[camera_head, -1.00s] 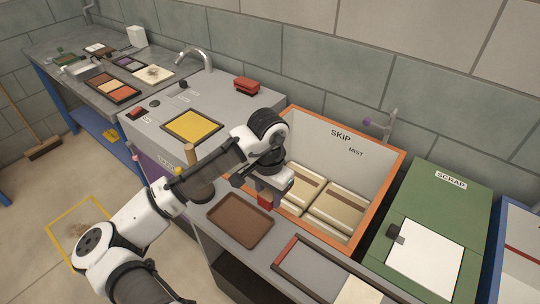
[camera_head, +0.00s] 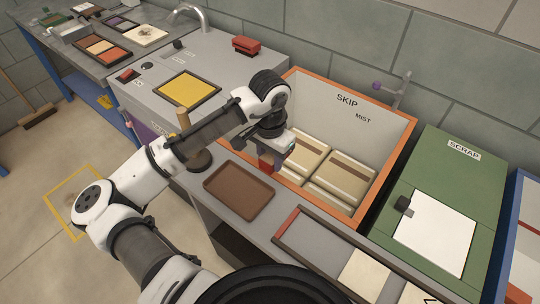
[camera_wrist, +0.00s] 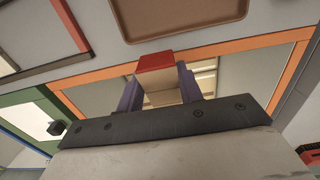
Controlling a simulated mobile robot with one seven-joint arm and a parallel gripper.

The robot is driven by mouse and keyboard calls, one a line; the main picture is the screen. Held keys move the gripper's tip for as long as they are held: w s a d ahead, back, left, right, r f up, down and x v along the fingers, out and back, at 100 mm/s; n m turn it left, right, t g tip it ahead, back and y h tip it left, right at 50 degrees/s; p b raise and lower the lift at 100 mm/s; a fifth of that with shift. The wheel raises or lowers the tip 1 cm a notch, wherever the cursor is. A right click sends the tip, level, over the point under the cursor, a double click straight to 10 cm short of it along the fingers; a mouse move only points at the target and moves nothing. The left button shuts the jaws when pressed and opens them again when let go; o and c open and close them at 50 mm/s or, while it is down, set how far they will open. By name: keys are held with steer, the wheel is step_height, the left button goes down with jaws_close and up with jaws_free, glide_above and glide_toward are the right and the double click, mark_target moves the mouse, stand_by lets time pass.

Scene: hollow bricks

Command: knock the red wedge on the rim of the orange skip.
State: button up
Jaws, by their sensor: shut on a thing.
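The red wedge (camera_head: 266,163) is held in my gripper (camera_head: 272,152), low at the near left side of the orange skip (camera_head: 320,205). In the wrist view the wedge (camera_wrist: 155,62) has a red end and a pale tan face, between the two purple fingers of my gripper (camera_wrist: 160,84). Its red end overlaps the skip's orange rim (camera_wrist: 235,48) in that view. I cannot tell whether it touches the rim. The fingers hide the wedge's sides.
Pale bricks or bags (camera_head: 340,178) lie inside the skip. A brown tray (camera_head: 240,190) lies on the grey bench just in front. A green scrap bin (camera_head: 450,190) stands to the right. A wooden-handled tool (camera_head: 186,125) stands left of my wrist.

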mark_target(270, 178)
steer(key=shift+f, duration=0.15)
step_height(270, 178, down, 6)
steer(key=b, duration=0.4)
steer(key=shift+r, duration=0.4)
steer(key=shift+c, duration=0.4)
step_height(270, 178, up, 6)
steer(key=p, duration=0.5)
steer(key=shift+f, duration=0.25)
steer(key=shift+f, duration=0.1)
